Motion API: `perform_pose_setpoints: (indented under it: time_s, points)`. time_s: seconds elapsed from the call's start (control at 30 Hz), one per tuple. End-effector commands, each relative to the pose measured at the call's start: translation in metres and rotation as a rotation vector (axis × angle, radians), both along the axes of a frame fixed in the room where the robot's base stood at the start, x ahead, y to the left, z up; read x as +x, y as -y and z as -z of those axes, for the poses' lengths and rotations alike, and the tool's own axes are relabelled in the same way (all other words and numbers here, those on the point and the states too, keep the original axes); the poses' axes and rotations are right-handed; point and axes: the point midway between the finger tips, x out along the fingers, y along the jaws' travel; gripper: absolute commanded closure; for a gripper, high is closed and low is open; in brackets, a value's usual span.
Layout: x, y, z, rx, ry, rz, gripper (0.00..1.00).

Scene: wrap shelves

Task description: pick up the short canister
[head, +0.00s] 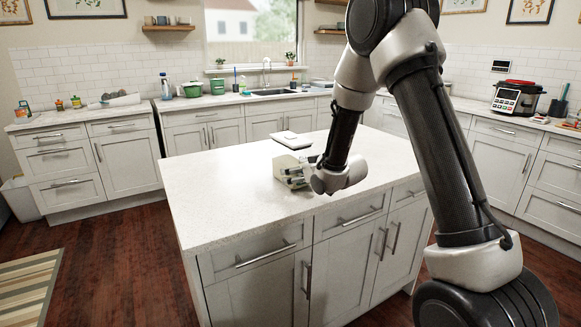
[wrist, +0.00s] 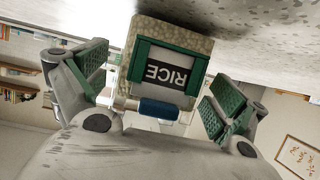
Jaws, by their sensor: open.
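The short canister (wrist: 166,72) fills the middle of the wrist view, upside down in the picture. It shows pale, grainy contents and a green-framed dark label reading RICE. It stands on the island's counter. My gripper (head: 291,171) is low over the island in the head view. In the wrist view its two green-padded fingers are spread, one on each side of the canister, with gaps showing.
The white kitchen island (head: 218,205) has much bare top around the gripper. A flat white thing (head: 292,140) shows just beyond the gripper. A dark blue cylinder (wrist: 158,109) shows below the label in the wrist view. Counters with a cooker (head: 515,98) and other items line the walls.

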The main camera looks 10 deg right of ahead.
Motion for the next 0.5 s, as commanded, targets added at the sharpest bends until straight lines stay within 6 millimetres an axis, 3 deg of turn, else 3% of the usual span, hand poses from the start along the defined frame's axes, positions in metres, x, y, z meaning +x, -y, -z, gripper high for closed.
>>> perform_pose_setpoints:
  time_s: [0.13,0.37,0.4,0.5]
  points:
    - [0.015,-0.006,0.006,0.000,0.000,0.000,0.04]
    - [0.017,-0.006,0.007,0.000,0.000,0.001,0.04]
    - [0.017,-0.007,0.007,0.000,0.000,0.001,0.05]
    - [0.017,-0.006,0.007,0.000,0.000,0.001,0.24]
